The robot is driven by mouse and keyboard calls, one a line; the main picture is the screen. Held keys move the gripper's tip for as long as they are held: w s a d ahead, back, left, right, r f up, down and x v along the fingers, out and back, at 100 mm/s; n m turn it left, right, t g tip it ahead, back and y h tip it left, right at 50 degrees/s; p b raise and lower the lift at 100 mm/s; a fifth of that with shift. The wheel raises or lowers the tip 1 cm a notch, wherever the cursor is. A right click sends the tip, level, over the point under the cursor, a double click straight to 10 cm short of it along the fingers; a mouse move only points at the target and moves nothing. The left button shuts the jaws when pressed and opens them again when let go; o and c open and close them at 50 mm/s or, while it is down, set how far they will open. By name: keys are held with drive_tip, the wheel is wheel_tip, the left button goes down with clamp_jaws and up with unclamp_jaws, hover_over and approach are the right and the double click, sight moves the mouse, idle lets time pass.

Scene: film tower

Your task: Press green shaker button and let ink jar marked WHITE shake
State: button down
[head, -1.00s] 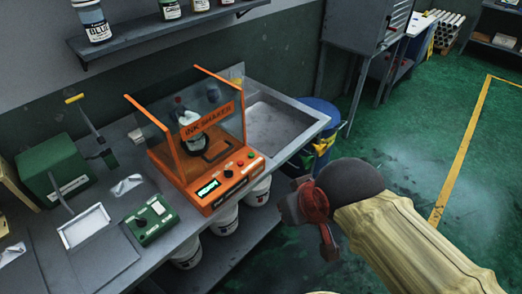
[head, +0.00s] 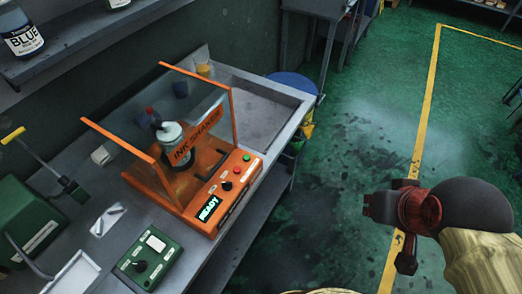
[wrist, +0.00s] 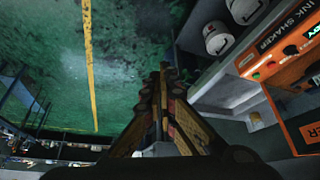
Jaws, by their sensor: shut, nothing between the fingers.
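The orange ink shaker (head: 180,205) stands on the bench, its display reading READY. Its green button (head: 247,157) is at the right end of the front panel, near a red button (head: 227,186). A jar (head: 171,132) with a pale top sits inside behind the clear guard; I cannot read its label. My gripper (head: 374,207) is shut and empty, over the floor to the right of the shaker and apart from it. In the wrist view the shut fingers (wrist: 162,76) point up the picture, with the shaker panel (wrist: 275,68) to their right.
A green control box (head: 147,258) and a green machine (head: 30,225) are on the bench left of the shaker. A shelf (head: 60,60) with a BLUE jar (head: 22,33) hangs above. White buckets (wrist: 218,40) stand below the bench. The green floor on the right is clear.

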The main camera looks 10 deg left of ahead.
drive_tip(key=w+a+r+n+t+p, duration=0.1)
drive_tip(key=w+a+r+n+p, duration=0.15)
drive_tip(key=w+p, duration=0.35)
drive_tip(key=w+a+r+n+p, duration=0.1)
drive_tip(key=w+a+n+p, duration=0.25)
drive_tip(key=w, duration=0.45)
drive_tip(key=w+a+r+n+t+p, duration=0.1)
drive_tip(key=w+a+n+p, duration=0.2)
drive_tip(key=w+p, duration=0.3)
drive_tip(key=n+g+y+p, duration=0.2)
drive_tip(key=n+y+p, duration=0.5)
drive_tip(key=n+p, duration=0.3)
hover_over(245, 158)
wheel_tip(245, 158, down, 8)
drive_tip(key=shift+s+f, duration=0.1)
drive_tip(key=shift+s, duration=0.05)
wheel_tip(245, 158, down, 9)
drive_tip(key=b, duration=0.7)
